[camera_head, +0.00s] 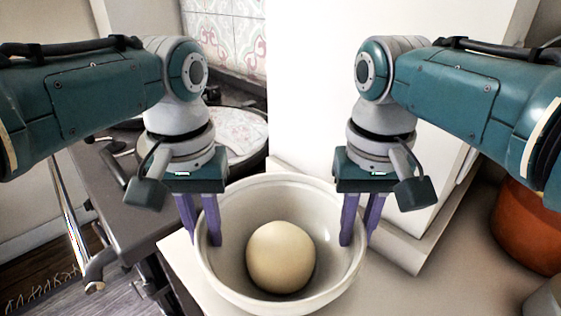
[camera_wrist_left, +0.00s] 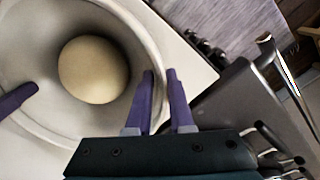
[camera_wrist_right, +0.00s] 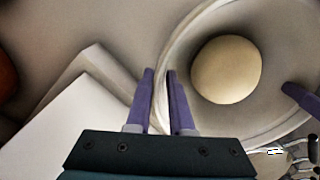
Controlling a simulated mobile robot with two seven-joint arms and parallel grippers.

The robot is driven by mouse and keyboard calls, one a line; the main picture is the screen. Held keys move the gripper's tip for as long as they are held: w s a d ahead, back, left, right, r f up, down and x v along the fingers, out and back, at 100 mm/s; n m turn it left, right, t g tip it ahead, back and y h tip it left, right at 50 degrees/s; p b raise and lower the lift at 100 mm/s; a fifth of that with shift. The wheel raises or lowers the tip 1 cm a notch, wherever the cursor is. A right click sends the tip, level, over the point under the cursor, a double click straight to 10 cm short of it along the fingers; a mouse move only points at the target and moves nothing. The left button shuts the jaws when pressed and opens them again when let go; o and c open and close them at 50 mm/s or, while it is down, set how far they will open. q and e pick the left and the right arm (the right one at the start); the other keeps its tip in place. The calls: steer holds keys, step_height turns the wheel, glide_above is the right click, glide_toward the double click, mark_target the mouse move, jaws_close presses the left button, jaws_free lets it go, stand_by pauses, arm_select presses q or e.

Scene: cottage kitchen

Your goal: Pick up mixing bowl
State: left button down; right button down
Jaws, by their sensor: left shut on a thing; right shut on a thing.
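The mixing bowl (camera_head: 330,293) is white and round, with a pale ball-like lump (camera_head: 281,257) inside that looks like dough. It is in the lower middle of the head view and looks upright. My left gripper (camera_head: 203,243) is shut on the bowl's left wall, one finger inside and one outside. My right gripper (camera_head: 358,243) is shut on the right wall in the same way. The left wrist view shows the rim between the left fingers (camera_wrist_left: 161,75). The right wrist view shows the rim between the right fingers (camera_wrist_right: 160,75). The bowl's underside is hidden.
A dark stove (camera_head: 120,215) with a metal rail (camera_head: 75,225) stands at the left. A pan (camera_head: 240,135) with a patterned inside sits behind. A white box-like block (camera_head: 400,245) is close behind the right gripper. An orange pot (camera_head: 525,230) is at the right.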

arm_select(q)
steer(key=shift+r, duration=0.25)
arm_select(e)
steer(key=shift+r, duration=0.25)
stand_by(0.4)
